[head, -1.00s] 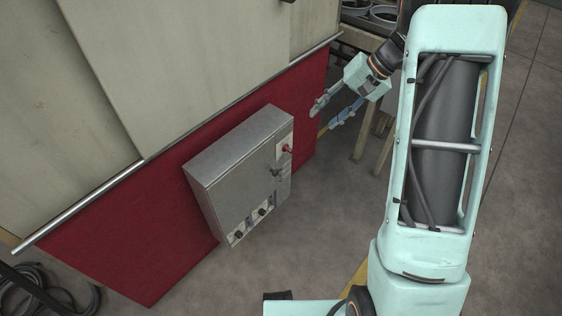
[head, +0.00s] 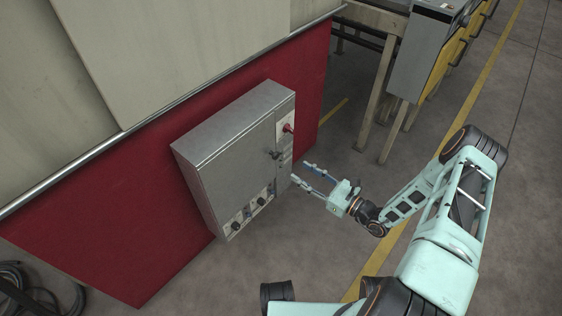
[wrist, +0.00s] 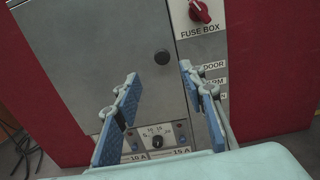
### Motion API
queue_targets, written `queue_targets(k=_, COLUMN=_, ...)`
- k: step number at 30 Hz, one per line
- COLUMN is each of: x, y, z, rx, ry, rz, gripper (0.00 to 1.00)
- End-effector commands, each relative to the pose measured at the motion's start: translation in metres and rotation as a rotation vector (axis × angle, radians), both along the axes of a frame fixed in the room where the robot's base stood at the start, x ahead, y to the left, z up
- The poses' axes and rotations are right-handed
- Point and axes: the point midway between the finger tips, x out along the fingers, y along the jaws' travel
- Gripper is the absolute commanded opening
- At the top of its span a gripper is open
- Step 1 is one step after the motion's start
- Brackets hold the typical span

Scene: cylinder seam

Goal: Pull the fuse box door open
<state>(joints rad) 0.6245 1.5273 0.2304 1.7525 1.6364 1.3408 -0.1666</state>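The grey metal fuse box (head: 225,135) is mounted on the red wall panel. Its flat door (wrist: 105,50) looks closed. A dark round knob (wrist: 162,57) stands out from the door near its right edge; it also shows in the head view (head: 274,154). A red rotary switch (wrist: 200,12) sits on the strip right of the door, above the "FUSE BOX" label. My gripper (head: 299,171) is open and empty, just in front of the box's lower right side. In the wrist view its fingers (wrist: 158,76) point at the door, with the knob beyond and between the tips.
A row of dials (wrist: 157,141) lies along the box's bottom, partly behind my fingers. Coiled cables (head: 40,290) lie on the floor at lower left. A bench (head: 372,90) and a grey cabinet (head: 422,55) stand at the back.

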Motion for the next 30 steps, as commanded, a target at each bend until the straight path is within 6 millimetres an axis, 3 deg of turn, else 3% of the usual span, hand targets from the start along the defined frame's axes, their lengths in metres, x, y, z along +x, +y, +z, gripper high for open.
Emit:
queue_targets(k=5, x=0.008, y=0.010, z=-0.003, rx=0.021, ry=0.011, rz=-0.017, gripper=0.38)
queue_targets(k=15, x=0.047, y=0.060, z=-0.004, rx=0.017, ry=0.009, rz=-0.014, gripper=0.38)
queue_targets(k=21, x=0.062, y=0.079, z=-0.003, rx=0.016, ry=0.009, rz=-0.014, gripper=0.38)
queue_targets(k=30, x=0.067, y=0.085, z=-0.002, rx=0.016, ry=0.011, rz=-0.016, gripper=0.38)
